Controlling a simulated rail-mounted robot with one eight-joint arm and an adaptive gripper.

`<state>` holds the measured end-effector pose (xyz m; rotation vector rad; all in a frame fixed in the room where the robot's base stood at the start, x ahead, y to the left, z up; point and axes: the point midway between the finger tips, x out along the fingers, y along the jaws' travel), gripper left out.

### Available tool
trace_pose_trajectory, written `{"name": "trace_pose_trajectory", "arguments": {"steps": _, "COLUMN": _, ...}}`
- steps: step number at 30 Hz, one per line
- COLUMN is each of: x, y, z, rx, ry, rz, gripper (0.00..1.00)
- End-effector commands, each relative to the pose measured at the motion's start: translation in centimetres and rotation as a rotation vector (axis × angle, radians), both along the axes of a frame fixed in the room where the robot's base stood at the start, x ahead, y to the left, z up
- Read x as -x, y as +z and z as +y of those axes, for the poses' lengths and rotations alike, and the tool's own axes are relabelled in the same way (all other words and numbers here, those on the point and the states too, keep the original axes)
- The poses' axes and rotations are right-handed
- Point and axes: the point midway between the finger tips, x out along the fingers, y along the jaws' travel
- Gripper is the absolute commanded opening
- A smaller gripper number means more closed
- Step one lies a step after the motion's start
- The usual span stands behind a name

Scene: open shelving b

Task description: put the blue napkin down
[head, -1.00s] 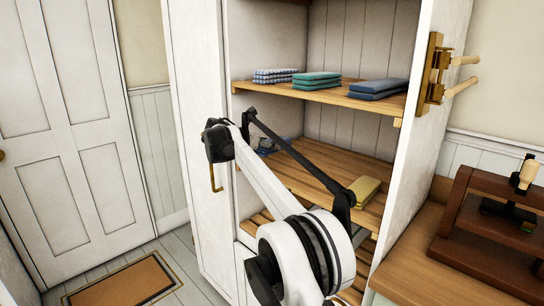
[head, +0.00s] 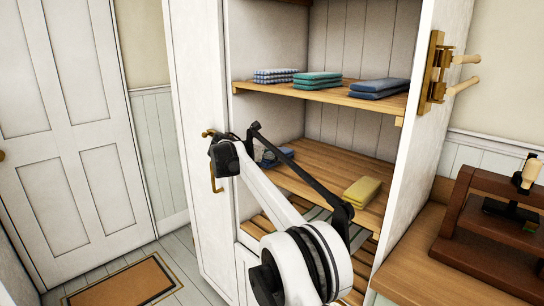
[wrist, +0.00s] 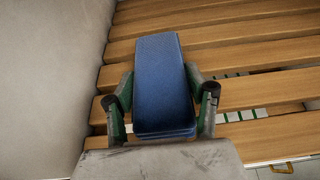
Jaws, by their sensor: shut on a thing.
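The blue napkin (wrist: 161,75) is a folded dark-blue block in the wrist view, long side pointing away from me. My gripper (wrist: 162,97) is shut on it, with one finger at each long side. Wooden slats lie under the napkin; I cannot tell whether it touches them. In the head view my gripper (head: 264,160) is at the left side of the middle shelf (head: 325,168), partly hidden by my arm. A small blue folded cloth (head: 283,152) shows there beside it, apparently the held napkin.
A pale wall (wrist: 50,70) stands close on the napkin's left. A yellow folded cloth (head: 362,191) lies at the middle shelf's right. Checked (head: 275,75), teal (head: 317,79) and blue (head: 379,88) stacks sit on the upper shelf. The middle shelf's centre is clear.

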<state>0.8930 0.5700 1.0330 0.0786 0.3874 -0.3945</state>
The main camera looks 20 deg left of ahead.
Motion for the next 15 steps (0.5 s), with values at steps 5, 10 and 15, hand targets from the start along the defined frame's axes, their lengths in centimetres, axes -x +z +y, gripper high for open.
{"name": "trace_pose_trajectory", "arguments": {"steps": 5, "x": 0.0, "y": -0.21, "z": 0.0, "rx": 0.0, "ry": 0.0, "rz": 0.0, "gripper": 0.63}}
{"name": "trace_pose_trajectory", "arguments": {"steps": 10, "x": 0.0, "y": -0.19, "z": 0.0, "rx": 0.0, "ry": 0.0, "rz": 0.0, "gripper": 0.69}}
{"name": "trace_pose_trajectory", "arguments": {"steps": 15, "x": 0.0, "y": -0.02, "z": 0.0, "rx": 0.0, "ry": 0.0, "rz": 0.0, "gripper": 0.69}}
